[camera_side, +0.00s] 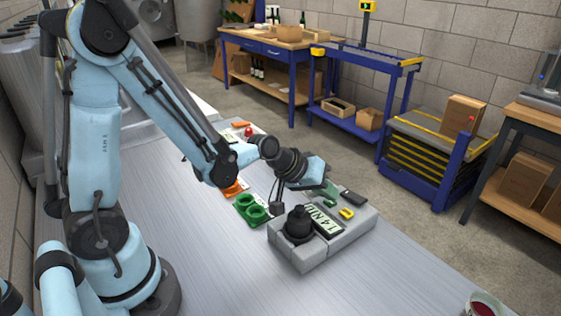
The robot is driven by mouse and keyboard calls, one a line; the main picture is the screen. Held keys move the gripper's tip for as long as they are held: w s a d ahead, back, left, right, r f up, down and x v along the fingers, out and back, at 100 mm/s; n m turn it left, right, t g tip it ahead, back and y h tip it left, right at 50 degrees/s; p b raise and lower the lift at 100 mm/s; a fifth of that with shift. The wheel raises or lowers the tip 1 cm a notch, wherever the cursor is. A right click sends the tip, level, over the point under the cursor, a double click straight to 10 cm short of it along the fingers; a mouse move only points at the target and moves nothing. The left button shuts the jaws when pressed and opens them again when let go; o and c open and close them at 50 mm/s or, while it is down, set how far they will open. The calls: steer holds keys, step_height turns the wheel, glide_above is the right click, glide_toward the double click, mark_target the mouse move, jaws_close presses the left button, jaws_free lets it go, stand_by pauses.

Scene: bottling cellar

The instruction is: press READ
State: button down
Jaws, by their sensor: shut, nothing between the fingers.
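A grey block-shaped device (325,240) sits on the metal bench. It carries a black round knob-like part (299,225) on its left, a pale display (324,222) with dark characters in the middle, and a small yellow part (346,213) on its right. I cannot make out the word READ on any part. My gripper (318,179) is above and behind the device, apart from it as far as I can see. Its jaws are shut and empty; the fingertips are small and hard to make out.
A green fixture with rings (250,209) and a small dark box (277,209) are left of the device. An orange item (234,188) and a red knob (248,131) lie farther back. A cup of red liquid (485,304) stands front right. The bench's front middle is clear.

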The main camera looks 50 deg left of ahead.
steer(key=shift+r, duration=0.9)
steer(key=shift+r, duration=2.5)
steer(key=m+g+y, duration=0.2)
steer(key=m+y, duration=0.1)
steer(key=m, duration=0.2)
glide_toward(325, 201)
steer(key=s+a+r, duration=0.3)
steer(key=s, duration=0.4)
steer(key=shift+s+r, duration=0.2)
steer(key=shift+s, duration=0.15)
